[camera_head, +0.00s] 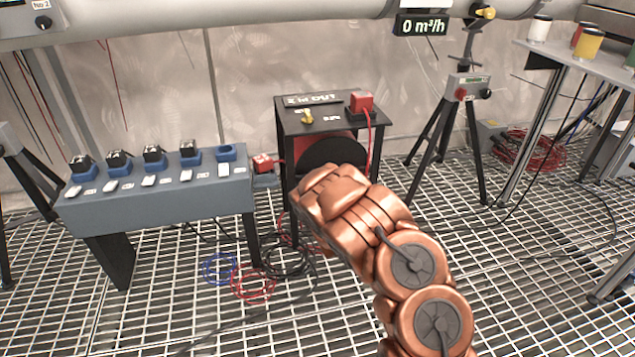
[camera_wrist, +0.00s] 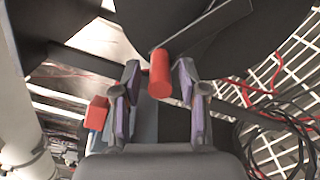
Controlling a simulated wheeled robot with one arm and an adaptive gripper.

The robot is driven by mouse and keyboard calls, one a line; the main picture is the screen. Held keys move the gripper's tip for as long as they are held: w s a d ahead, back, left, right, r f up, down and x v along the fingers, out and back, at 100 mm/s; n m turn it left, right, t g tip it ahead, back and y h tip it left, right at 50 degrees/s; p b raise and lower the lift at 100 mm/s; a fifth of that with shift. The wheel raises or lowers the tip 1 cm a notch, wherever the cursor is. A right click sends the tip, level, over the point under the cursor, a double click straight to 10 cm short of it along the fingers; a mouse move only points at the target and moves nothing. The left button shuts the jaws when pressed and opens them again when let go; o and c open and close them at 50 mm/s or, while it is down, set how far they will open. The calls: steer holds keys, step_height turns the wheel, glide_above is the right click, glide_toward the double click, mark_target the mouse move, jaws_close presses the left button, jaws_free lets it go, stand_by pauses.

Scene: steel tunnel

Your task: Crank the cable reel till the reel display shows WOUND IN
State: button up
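The cable reel's black disc (camera_head: 335,151) sits inside a dark stand (camera_head: 322,122), partly hidden behind my arm. The display (camera_head: 311,99) on top of the stand seems to read "2 m OUT". In the wrist view the black reel (camera_wrist: 215,40) fills the top, with a dark crank arm (camera_wrist: 190,32) leading to a red crank handle (camera_wrist: 160,74). My gripper (camera_wrist: 159,82) is open, with one finger on each side of the handle and a small gap visible at both sides. In the head view my arm hides the gripper and handle.
A grey bench (camera_head: 160,200) with several blue sockets stands left of the reel. A red plug (camera_head: 361,102) with a red cable sits on the stand. Loose cables (camera_head: 255,283) lie on the grating. A tripod (camera_head: 467,110) stands to the right.

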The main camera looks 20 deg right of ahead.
steer(key=shift+s, duration=0.1)
steer(key=s+a, duration=0.1)
steer(key=s, duration=0.6)
steer(key=shift+s, duration=0.15)
stand_by(0.4)
stand_by(0.4)
